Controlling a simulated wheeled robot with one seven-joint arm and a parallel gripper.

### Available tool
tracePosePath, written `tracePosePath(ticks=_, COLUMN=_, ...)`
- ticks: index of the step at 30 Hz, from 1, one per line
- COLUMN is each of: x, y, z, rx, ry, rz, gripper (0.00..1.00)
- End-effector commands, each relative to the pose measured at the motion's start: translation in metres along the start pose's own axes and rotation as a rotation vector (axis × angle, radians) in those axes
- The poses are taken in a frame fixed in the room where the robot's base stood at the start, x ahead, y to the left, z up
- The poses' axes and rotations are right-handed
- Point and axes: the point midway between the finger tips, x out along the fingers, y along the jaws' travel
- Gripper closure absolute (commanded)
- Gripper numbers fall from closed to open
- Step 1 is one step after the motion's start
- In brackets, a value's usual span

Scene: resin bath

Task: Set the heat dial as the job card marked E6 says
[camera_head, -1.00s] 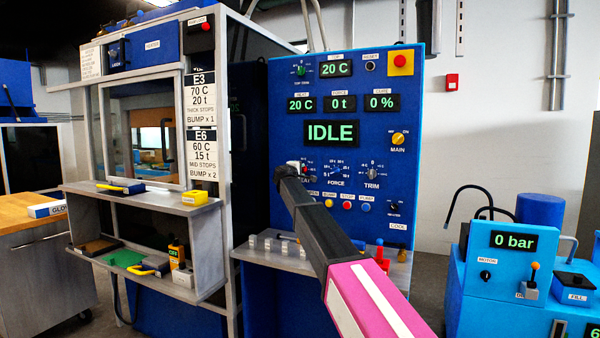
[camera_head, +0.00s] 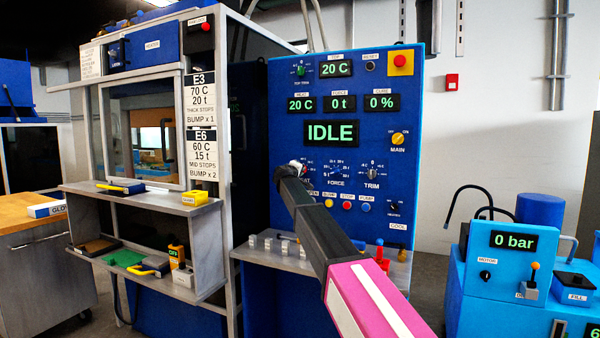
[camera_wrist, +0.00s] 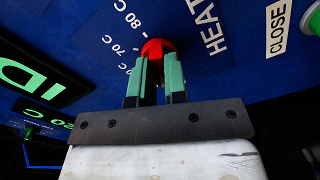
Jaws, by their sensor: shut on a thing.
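The job card marked E6 (camera_head: 202,155) hangs on the press frame and reads 60 C, 15 t, MID STOPS, BUMP x 2. The heat dial (camera_wrist: 158,47) is a red knob on the blue panel, next to the word HEAT in the wrist view. My gripper (camera_wrist: 159,72) is shut on it, one finger on each side. Marks for 70 C and 80 C show beside the knob; its pointer is hidden or cannot be made out. In the head view my gripper (camera_head: 292,168) is at the panel's left side and mostly covers the dial.
The blue control panel (camera_head: 285,225) shows IDLE on its display (camera_head: 331,133). The FORCE dial (camera_head: 337,172) and TRIM dial (camera_head: 373,173) are close to the right of my gripper. Several small buttons sit below. Card E3 (camera_head: 201,97) hangs above E6.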

Motion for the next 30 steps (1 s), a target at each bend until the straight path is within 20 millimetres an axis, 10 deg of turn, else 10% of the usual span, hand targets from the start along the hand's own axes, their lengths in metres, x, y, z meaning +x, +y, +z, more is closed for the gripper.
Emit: tracePosePath(ticks=30, x=-0.0008, y=-0.0008, z=0.0005, rx=0.937, ry=-0.002, rz=-0.001, gripper=1.0)
